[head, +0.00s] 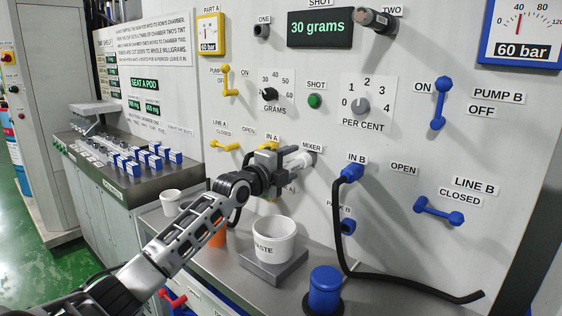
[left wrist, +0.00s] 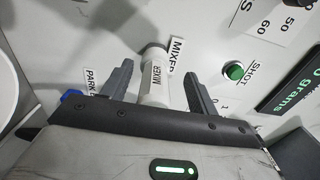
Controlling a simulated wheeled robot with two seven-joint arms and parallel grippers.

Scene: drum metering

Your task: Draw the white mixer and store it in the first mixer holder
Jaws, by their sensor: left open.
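The white mixer (head: 296,164) sticks out from the wall panel under the MIXER label. It also shows in the left wrist view (left wrist: 154,85) as a white cylinder with its own MIXER label and a grey collar at the wall. My left gripper (head: 280,166) is at the mixer, partly covering it. In the left wrist view the two grey fingers (left wrist: 158,88) stand open on either side of the mixer, with gaps visible. I cannot make out a mixer holder labelled as such. My right gripper is not in view.
A white WASTE tub (head: 273,242) stands on a grey block below the mixer. A blue canister (head: 325,289) and a white cup (head: 170,203) are on the bench. A black hose runs from IN B (head: 351,171) at the right. Yellow levers (head: 227,147) are at the left.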

